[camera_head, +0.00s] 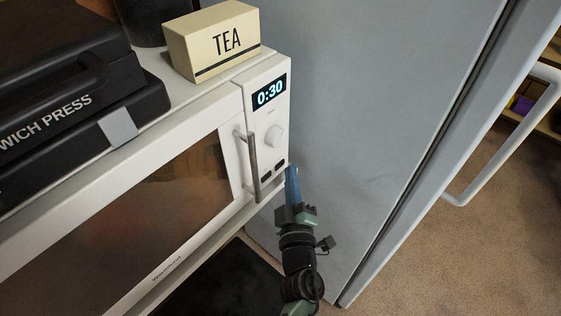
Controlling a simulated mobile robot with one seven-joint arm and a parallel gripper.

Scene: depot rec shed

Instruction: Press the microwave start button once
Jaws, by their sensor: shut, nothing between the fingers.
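The white microwave (228,112) stands with its door shut, and its display (269,92) reads 0:30. Below the display are a round knob (273,136) and two small dark buttons low on the panel; the left one (266,177) and the right one (279,164) show clearly. I cannot read any label on them. My gripper (291,172) is shut and empty, with its blue fingers pointing up at the lower right corner of the panel, just below and right of the buttons. Whether the fingertips touch the panel I cannot tell.
A vertical door handle (252,165) sticks out left of the buttons. A TEA box (214,40) and a black sandwich press (60,110) sit on top of the microwave. A large grey door or cabinet side (370,110) stands close on the right, with a white handle (505,135).

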